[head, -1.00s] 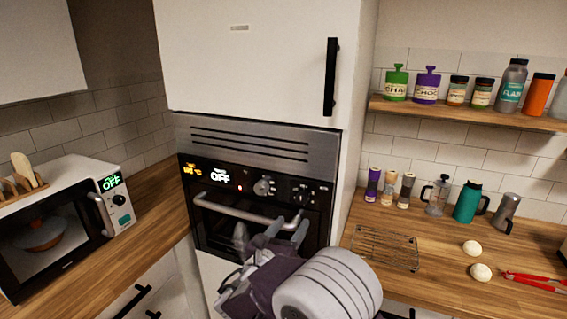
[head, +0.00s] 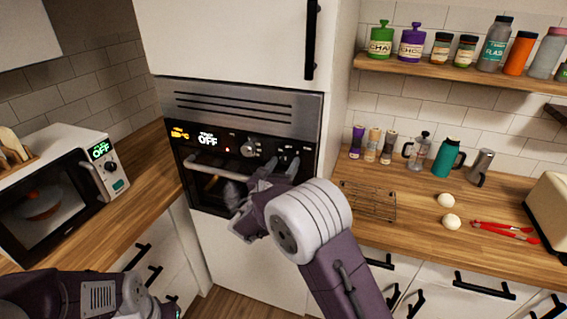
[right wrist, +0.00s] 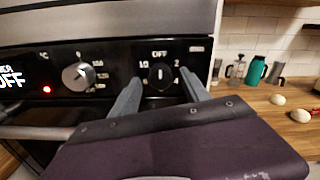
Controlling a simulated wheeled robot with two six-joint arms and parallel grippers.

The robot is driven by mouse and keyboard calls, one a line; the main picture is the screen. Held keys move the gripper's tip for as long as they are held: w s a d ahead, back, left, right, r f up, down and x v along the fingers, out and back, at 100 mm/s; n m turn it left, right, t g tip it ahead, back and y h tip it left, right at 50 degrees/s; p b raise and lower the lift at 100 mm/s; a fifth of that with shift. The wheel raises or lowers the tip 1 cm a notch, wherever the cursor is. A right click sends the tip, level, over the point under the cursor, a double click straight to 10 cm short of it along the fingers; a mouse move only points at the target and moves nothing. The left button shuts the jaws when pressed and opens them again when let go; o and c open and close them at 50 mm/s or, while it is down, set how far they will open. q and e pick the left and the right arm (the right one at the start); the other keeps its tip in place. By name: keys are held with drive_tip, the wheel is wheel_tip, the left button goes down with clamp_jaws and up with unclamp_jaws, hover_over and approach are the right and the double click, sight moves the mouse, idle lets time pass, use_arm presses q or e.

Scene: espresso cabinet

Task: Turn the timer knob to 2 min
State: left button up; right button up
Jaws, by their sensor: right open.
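The timer knob (right wrist: 159,75) is a dark round knob on the black oven panel, with OFF above it and a 2 at its upper right. Its pale mark appears to point up to OFF. The timer display (head: 207,139) reads OFF. My right gripper (right wrist: 160,80) is open, its two fingers apart to the left and right of the knob; I cannot tell whether they touch it. In the head view my right gripper (head: 278,172) is in front of the panel's right part and partly hides the knob. Only part of my left arm shows at bottom left.
A silver temperature knob (right wrist: 78,76) sits left of the timer knob. The oven handle (head: 215,174) runs below the panel. A wire rack (head: 368,202) lies on the right counter. A microwave (head: 65,190) stands on the left.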

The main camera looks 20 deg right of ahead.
drive_tip(key=shift+s, duration=0.1)
clamp_jaws()
drive_tip(key=shift+f+m+b, duration=0.15)
drive_tip(key=shift+m+b, duration=0.15)
drive_tip(key=shift+b, duration=0.35)
drive_tip(key=m+b, duration=0.9)
drive_tip(key=b, duration=0.6)
drive_tip(key=shift+f+b, duration=0.1)
drive_tip(key=shift+b, duration=0.25)
drive_tip(key=shift+a+r+m+b, duration=0.1)
drive_tip(key=shift+r+m+b, duration=0.15)
drive_tip(key=shift+m+b, duration=0.9)
unclamp_jaws()
